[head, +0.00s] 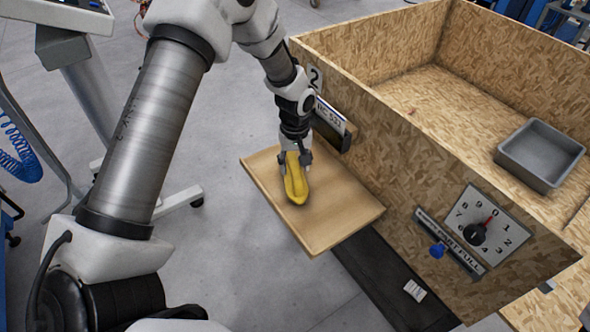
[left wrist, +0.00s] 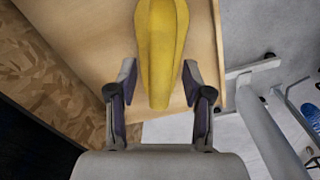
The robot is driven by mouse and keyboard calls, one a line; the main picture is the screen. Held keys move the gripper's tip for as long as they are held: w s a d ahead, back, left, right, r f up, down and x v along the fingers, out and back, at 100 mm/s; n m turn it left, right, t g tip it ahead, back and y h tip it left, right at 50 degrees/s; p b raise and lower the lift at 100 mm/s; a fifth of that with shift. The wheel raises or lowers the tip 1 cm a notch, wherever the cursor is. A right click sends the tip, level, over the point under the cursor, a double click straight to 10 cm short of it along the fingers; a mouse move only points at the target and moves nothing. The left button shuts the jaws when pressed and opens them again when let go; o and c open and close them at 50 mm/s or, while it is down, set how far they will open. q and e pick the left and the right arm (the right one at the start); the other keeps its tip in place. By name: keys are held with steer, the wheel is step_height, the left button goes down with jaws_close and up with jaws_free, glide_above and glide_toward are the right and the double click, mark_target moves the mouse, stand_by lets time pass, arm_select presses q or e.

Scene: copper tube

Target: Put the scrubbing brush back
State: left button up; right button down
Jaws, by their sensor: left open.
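The scrubbing brush (head: 295,180) is yellow and lies on a small wooden shelf (head: 340,215) fixed to the side of the wooden crate. My left gripper (head: 295,158) is over the brush's upper end, pointing down. In the left wrist view, the brush (left wrist: 161,45) runs up from between the two fingers of the left gripper (left wrist: 160,90). The fingers are apart, with a gap on each side of the brush. The brush's underside is hidden. My right gripper does not show.
The large crate (head: 400,150) stands at right, with a grey bin (head: 540,153) inside. A label holder (head: 332,122) and a numbered dial (head: 474,234) are on its side. A wheeled stand (head: 180,200) is at left. Grey floor (head: 250,265) is clear below the shelf.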

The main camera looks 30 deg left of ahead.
arm_select(q)
step_height(320, 180, up, 10)
steer(key=shift+b, duration=0.4)
